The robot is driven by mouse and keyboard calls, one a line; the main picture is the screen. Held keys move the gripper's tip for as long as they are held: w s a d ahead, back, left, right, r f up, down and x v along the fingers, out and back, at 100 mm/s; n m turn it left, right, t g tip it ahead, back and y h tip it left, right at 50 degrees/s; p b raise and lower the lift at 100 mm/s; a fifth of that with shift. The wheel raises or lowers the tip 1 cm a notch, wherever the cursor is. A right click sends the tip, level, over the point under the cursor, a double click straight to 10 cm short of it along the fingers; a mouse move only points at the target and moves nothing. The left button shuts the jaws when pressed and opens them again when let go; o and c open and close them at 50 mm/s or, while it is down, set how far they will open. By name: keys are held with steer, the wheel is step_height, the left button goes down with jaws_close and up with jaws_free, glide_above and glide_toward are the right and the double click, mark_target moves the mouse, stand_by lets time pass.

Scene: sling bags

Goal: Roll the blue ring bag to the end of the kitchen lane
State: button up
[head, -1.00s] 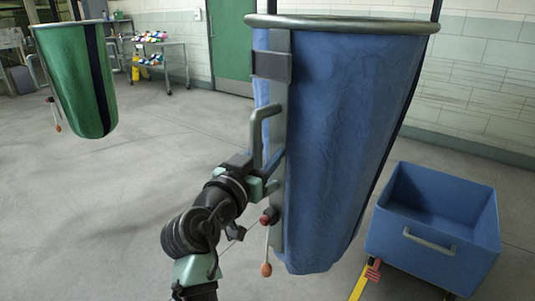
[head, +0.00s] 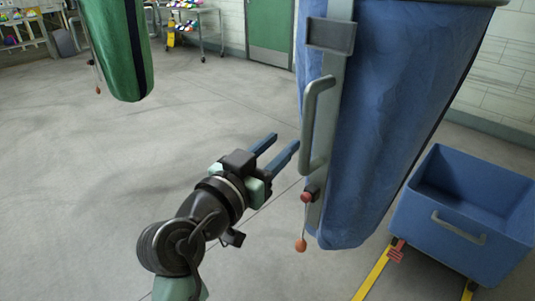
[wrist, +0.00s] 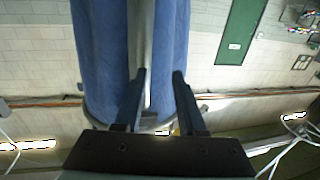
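The blue ring bag (head: 385,110) hangs as a tall tapering sack on the right of the head view; its top runs out of the picture. A grey strip on its left side carries a D-shaped handle (head: 312,120), with a red knob (head: 308,197) and an orange bob on a cord below. My gripper (head: 286,140) is left of the handle, fingers parallel and spread, pointing toward the bag. It looks empty. In the wrist view, my gripper (wrist: 159,72) has its fingers apart, with the bag (wrist: 98,60) and its grey strip behind them.
A blue cart (head: 463,215) stands right of the bag, beside yellow floor lines (head: 373,272). A green bag (head: 115,50) hangs at the upper left. A shelf trolley (head: 195,30) and green door (head: 270,30) are at the back. The floor between is clear.

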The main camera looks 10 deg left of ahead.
steer(key=v, duration=0.3)
steer(key=shift+s, duration=0.25)
